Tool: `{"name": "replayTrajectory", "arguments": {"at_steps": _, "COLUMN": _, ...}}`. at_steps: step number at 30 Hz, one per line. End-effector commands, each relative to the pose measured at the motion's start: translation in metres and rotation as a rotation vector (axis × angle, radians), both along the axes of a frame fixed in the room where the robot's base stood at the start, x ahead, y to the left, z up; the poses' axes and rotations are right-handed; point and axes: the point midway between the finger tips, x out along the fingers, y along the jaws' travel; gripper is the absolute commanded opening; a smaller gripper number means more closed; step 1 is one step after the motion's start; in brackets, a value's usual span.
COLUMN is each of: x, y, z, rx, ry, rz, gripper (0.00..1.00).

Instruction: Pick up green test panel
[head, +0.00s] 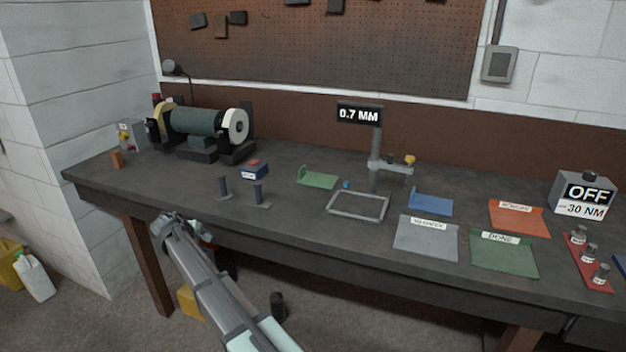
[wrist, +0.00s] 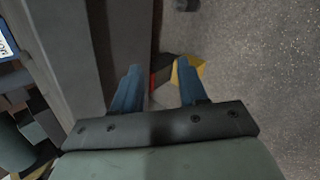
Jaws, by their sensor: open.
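A small green panel with a raised tab at its left end (head: 319,181) lies flat on the bench, left of the grey rectangular frame. A larger green mat labelled DONE (head: 504,256) lies at the front right of the bench. My gripper (head: 180,222) is in front of the bench's front edge at the left, well apart from the green panel. In the wrist view my gripper (wrist: 158,88) has its two blue fingers apart with nothing between them. The green panel does not show in the wrist view.
A bench grinder (head: 200,125) stands at the back left.

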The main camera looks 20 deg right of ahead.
Motion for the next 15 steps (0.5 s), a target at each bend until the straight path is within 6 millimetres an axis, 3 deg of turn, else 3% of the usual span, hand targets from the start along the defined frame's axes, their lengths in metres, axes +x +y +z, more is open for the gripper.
{"name": "replayTrajectory", "arguments": {"at_steps": 1, "x": 0.015, "y": 0.01, "z": 0.025, "rx": -0.014, "ry": -0.022, "rz": 0.02, "gripper": 0.43}}
{"name": "replayTrajectory", "arguments": {"at_steps": 5, "x": 0.044, "y": 0.016, "z": 0.081, "rx": -0.033, "ry": -0.07, "rz": 0.022, "gripper": 0.43}}
{"name": "replayTrajectory", "arguments": {"at_steps": 15, "x": 0.114, "y": -0.04, "z": 0.214, "rx": 0.049, "ry": -0.204, "rz": -0.225, "gripper": 0.43}}
